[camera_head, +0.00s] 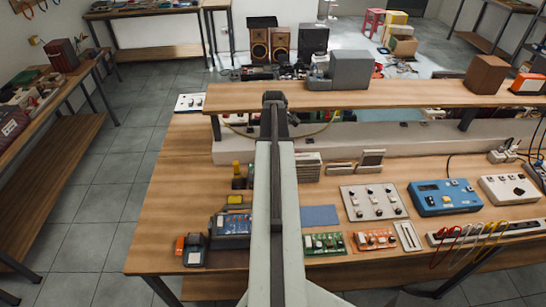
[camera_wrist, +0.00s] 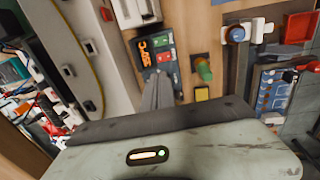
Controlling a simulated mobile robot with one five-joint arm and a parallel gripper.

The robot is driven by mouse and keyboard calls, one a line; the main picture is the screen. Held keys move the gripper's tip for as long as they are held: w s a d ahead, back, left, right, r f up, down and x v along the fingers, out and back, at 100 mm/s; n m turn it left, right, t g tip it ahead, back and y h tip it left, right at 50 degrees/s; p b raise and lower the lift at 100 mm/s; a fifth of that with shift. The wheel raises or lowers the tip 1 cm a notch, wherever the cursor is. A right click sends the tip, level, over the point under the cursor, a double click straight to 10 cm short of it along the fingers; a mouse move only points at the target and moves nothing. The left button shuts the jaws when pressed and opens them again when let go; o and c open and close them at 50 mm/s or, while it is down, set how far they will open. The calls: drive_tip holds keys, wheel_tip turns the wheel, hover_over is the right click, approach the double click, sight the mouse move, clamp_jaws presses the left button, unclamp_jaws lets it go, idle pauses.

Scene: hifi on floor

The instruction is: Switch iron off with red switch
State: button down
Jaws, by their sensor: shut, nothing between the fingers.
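A dark station with orange lit digits (camera_wrist: 154,43) shows in the wrist view, tilted. On its face are a green switch (camera_wrist: 165,40) and a red switch (camera_wrist: 168,57). My gripper (camera_wrist: 158,84) is shut and empty, its tips just below the station's face in the picture; I cannot tell whether they touch it. In the head view my gripper (camera_head: 273,98) is at the end of my raised arm, which hides the station.
A raised wooden shelf (camera_head: 420,96) runs along the back of the bench. A yellow pad (camera_head: 235,200) lies near the iron. Circuit boards (camera_head: 324,243), a panel of knobs (camera_head: 373,202) and a blue meter (camera_head: 444,197) crowd the right. The bench's left side is mostly clear.

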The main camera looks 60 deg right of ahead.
drive_tip(key=f+b, duration=0.4)
drive_tip(key=d+f+b, duration=0.1)
drive_tip(key=f+b, duration=0.3)
drive_tip(key=f, duration=0.1)
drive_tip(key=w+f+b, duration=0.1)
drive_tip(key=f+b, duration=0.3)
drive_tip(key=shift+d+f+b, duration=0.15)
drive_tip(key=shift+f+b, duration=0.05)
drive_tip(key=shift+b, duration=0.1)
drive_tip(key=shift+r, duration=0.1)
drive_tip(key=shift+w, duration=0.15)
